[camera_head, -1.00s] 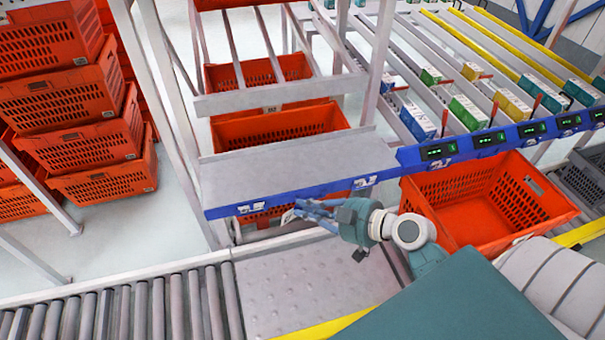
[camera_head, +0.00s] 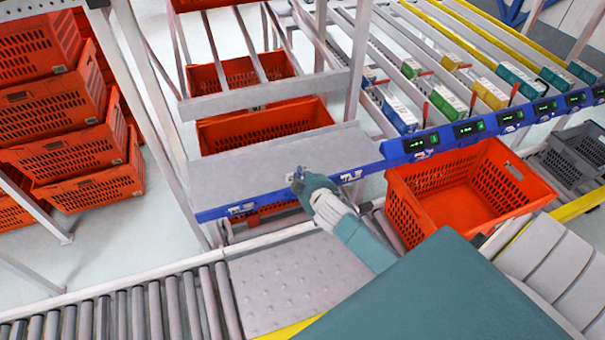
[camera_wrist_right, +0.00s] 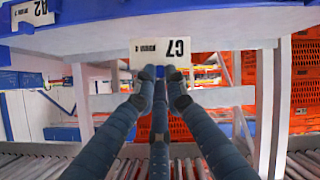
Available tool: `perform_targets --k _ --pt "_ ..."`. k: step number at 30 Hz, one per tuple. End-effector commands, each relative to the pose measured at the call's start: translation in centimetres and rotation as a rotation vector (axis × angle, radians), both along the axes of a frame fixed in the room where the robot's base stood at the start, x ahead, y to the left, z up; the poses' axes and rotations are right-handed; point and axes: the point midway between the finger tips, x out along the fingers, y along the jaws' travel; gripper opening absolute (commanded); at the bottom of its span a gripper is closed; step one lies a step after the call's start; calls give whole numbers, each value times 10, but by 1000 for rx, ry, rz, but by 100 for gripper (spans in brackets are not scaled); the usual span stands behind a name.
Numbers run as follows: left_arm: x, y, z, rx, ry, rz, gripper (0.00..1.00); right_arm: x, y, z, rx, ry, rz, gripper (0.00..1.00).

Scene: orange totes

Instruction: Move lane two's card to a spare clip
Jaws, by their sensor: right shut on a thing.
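My right gripper (camera_head: 300,178) is at the blue front rail (camera_head: 270,200) of the empty grey shelf. In the right wrist view the gripper (camera_wrist_right: 160,74) is shut on a white card (camera_wrist_right: 160,49) with "C7" printed upside down. Whether the card touches the rail or a clip is unclear. Another card (camera_head: 241,209) sits on the rail to the left of the gripper, and a further one (camera_head: 350,177) to the right. In the wrist view a card marked "A2" (camera_wrist_right: 30,13) shows at the upper left. My left gripper is out of view.
An orange tote (camera_head: 415,205) stands at the right, below the flow lanes with cartons and green displays (camera_head: 421,142). A roller conveyor (camera_head: 130,310) runs at the lower left. Orange totes (camera_head: 75,140) are stacked at the left. The grey shelf top (camera_head: 240,170) is clear.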

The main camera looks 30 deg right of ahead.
Motion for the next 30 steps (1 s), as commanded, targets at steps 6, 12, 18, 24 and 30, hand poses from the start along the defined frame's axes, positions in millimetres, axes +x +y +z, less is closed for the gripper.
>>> perform_targets --k 6,12,18,24,30 --pt "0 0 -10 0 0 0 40 0 0 -10 1 0 0 0" --pt "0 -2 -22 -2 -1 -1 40 -1 0 -22 0 0 0 0" --pt "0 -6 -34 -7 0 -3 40 -1 0 -34 0 0 0 0" --pt "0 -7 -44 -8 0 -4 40 -1 0 -44 1 1 -1 0" --pt "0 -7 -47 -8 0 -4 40 -1 0 -50 1 1 -1 0"
